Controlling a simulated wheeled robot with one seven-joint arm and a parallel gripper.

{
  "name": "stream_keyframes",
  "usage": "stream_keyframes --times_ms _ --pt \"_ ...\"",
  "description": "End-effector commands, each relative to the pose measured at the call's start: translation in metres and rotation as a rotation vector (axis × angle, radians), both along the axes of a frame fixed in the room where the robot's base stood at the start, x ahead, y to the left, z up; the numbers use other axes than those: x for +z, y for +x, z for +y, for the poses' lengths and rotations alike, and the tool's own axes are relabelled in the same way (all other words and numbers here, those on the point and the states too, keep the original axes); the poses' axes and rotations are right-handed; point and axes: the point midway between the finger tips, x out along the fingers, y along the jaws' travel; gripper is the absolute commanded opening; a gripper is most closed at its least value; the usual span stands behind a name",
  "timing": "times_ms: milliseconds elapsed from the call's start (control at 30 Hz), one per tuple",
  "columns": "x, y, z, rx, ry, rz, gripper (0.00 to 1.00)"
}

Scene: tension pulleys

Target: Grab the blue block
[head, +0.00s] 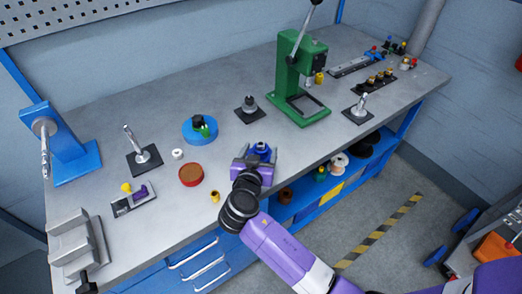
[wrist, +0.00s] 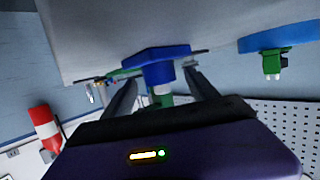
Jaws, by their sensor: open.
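The blue block (head: 263,149) stands near the front edge of the grey workbench, partly hidden by my gripper (head: 259,160). My purple arm reaches in from the lower right, and the gripper is low over the bench. In the wrist view, the blue block (wrist: 158,72) has a wide flat base and a narrower body. It lies between the two dark fingers of my open gripper (wrist: 160,78). I cannot tell whether either finger touches it. The bench surface is at the top of that view.
A green press (head: 290,80) stands behind the block. To the left are a blue disc (head: 191,138) with a green part on it, a reddish-brown disc (head: 191,176), a white ring (head: 178,154) and a small yellow piece (head: 215,196). A black-based post (head: 249,113) stands behind.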

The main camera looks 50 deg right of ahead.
Motion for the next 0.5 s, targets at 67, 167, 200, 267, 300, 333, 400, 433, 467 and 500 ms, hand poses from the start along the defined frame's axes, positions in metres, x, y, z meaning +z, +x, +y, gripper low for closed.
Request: stream_keyframes --times_ms 67,167,200,267,300,333,400,433,467,500 --pt "-0.0013 0.0025 -0.0044 0.001 0.001 0.0 0.68" --pt "-0.0027 0.0032 -0.0058 0.001 0.001 0.0 0.68" --pt "-0.0028 0.0032 -0.0058 0.001 0.001 0.0 0.68" --pt "-0.0028 0.0031 -0.0057 0.001 0.001 0.0 0.68" --pt "-0.0028 0.0032 -0.0055 0.001 0.001 0.0 0.68" --pt "-0.0028 0.0031 -0.0054 0.002 0.001 0.0 0.64" --pt "-0.0028 0.0031 -0.0054 0.002 0.001 0.0 0.5" --pt "-0.0027 0.0032 -0.0053 0.002 0.001 0.001 0.44" --pt "-0.0027 0.0032 -0.0053 0.002 0.001 0.001 0.38" --pt "-0.0027 0.0032 -0.0053 0.002 0.001 0.001 0.3"
